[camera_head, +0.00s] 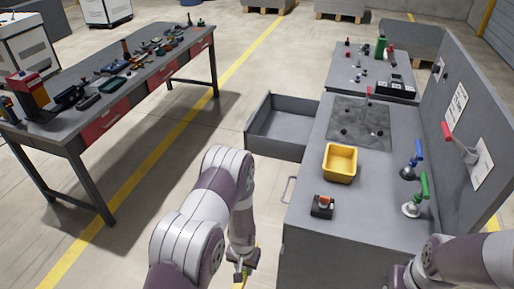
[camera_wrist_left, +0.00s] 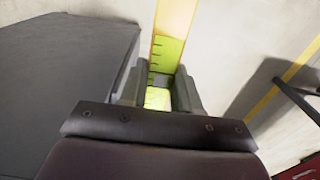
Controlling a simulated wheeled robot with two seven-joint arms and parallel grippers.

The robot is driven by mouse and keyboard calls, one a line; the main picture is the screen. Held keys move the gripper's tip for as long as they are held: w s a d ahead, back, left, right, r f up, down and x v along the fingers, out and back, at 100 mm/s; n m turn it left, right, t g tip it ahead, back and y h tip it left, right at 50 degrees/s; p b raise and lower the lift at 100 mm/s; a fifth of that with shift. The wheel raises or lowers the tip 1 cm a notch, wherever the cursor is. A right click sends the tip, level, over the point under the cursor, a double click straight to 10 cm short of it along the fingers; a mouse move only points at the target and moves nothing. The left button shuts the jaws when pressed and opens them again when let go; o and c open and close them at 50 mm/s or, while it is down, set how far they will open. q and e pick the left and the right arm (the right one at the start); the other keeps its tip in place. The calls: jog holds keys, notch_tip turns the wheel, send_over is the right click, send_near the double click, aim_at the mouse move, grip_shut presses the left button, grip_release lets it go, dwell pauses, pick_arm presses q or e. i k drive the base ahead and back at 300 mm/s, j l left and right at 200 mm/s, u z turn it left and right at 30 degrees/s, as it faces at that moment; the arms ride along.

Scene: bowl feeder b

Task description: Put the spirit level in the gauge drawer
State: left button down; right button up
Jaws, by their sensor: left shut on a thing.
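The spirit level (camera_wrist_left: 172,38) is a long yellow-green bar. In the left wrist view it sits between the two fingers of my left gripper (camera_wrist_left: 160,95) and runs out past them. In the head view my left gripper (camera_head: 241,272) is low at the bottom edge, left of the grey cabinet, and only a sliver of yellow shows by it. The gripper is shut on the level. An open grey drawer (camera_head: 252,133) sticks out of the cabinet's left side, beyond my left gripper, and its visible floor looks empty. My right gripper is not visible.
The grey cabinet top (camera_head: 305,175) bears a yellow bin (camera_head: 340,175), a small dark block with an orange top (camera_head: 322,207), and blue and green clamps. A closed cabinet handle (camera_head: 289,190) is near my left arm. A tool-covered workbench (camera_head: 150,72) stands left, with floor between.

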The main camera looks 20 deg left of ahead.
aim_at(292, 135)
jog(key=i+j+u, duration=0.15)
jog(key=j+u, duration=0.25)
jog(key=i+j+u, duration=0.15)
jog(key=j+u, duration=0.3)
jog(key=i+j+u, duration=0.25)
jog(key=u, duration=0.15)
jog(key=i+j+u, duration=0.2)
jog(key=u, duration=0.25)
jog(key=i+z, duration=0.25)
jog(key=i, duration=0.15)
jog(key=i+j+z, duration=0.55)
jog(key=i, duration=0.2)
jog(key=l, duration=0.1)
